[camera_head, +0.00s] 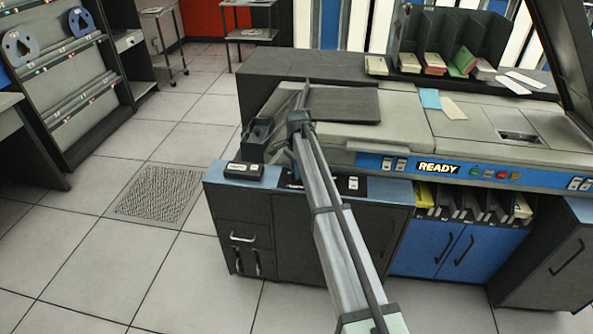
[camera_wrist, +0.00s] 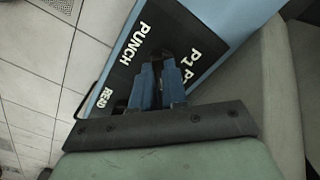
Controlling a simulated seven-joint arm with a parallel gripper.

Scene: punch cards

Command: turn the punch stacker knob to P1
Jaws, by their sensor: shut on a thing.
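The black stacker knob panel (camera_wrist: 128,73) carries white labels PUNCH, READ and P1 with a partly cut-off P beside it. My gripper (camera_wrist: 158,82) reaches onto this panel, its blue fingers between the PUNCH and P1 lettering. The fingers are shut on the punch stacker knob, which they almost wholly hide. Its pointer cannot be read. In the head view, the panel (camera_head: 325,185) lies on the machine's front ledge, partly behind my arm, and the gripper is not clearly visible there.
A small black box (camera_head: 244,171) lies on the ledge left of the panel. The card machine's READY strip (camera_head: 438,167) runs to the right. Card pockets (camera_head: 470,205) lie below it. A dark hopper part (camera_head: 258,132) stands behind. Open floor is at the left.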

